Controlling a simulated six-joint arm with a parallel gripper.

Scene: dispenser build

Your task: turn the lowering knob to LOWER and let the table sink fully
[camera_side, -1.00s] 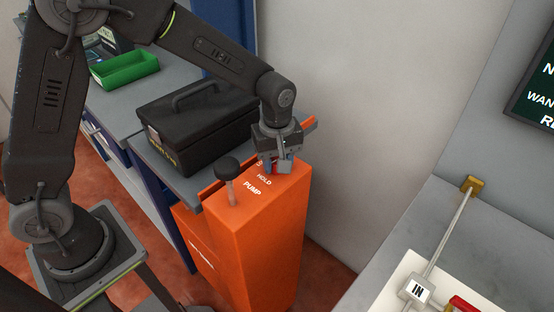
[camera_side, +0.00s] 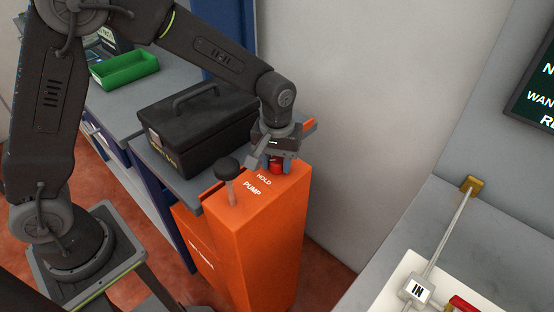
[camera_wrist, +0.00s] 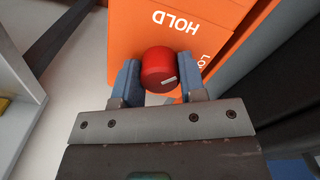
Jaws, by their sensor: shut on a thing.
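The red lowering knob (camera_side: 276,168) stands on top of the orange lift housing (camera_side: 262,228), behind the HOLD label. My gripper (camera_side: 273,162) is above it with its fingers pointing down, one on each side of the knob. In the wrist view the knob (camera_wrist: 160,69) sits between the two blue fingers of my gripper (camera_wrist: 160,80), which is shut on it. A white mark on the knob points to the lower right, toward the partly hidden LOWER label (camera_wrist: 205,61). The lift table (camera_side: 187,180) is at bench height behind the housing.
A black pump lever (camera_side: 228,168) stands on the housing near the PUMP label. A black toolbox (camera_side: 198,130) rests on the grey surface to the left, with a green tray (camera_side: 124,70) behind it. A wall is close on the right.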

